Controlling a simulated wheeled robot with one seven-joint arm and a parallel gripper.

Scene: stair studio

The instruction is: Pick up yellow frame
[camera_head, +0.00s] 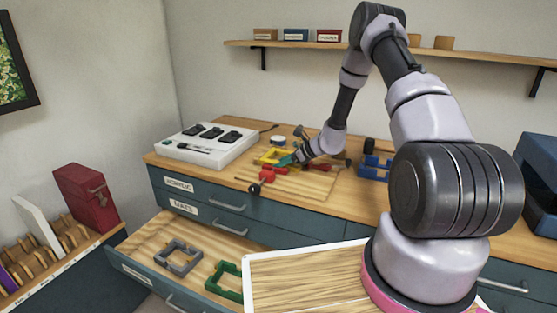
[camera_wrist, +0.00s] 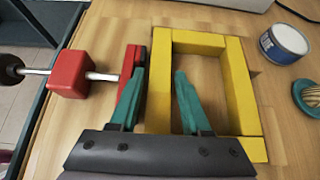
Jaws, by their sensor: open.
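The yellow frame (camera_wrist: 240,85) is a rectangular block frame lying on the wooden top in the wrist view. It also shows on the far cabinet top in the head view (camera_head: 267,157). My gripper (camera_wrist: 159,78) is open, with its teal fingers pointing at the frame. The right finger shows over the frame's opening and the left finger lies outside, so the frame's left bar is between them. I cannot tell whether either finger touches it. In the head view my gripper (camera_head: 288,161) is small and partly hidden by the arm.
A red clamp (camera_wrist: 72,75) with a metal bar stands close to my left finger. A round tin (camera_wrist: 284,43) and a small striped round thing (camera_wrist: 308,97) lie right of the frame. A white switch box (camera_head: 207,143) stands left on the cabinet. An open drawer holds a grey frame (camera_head: 178,257) and a green frame (camera_head: 227,279).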

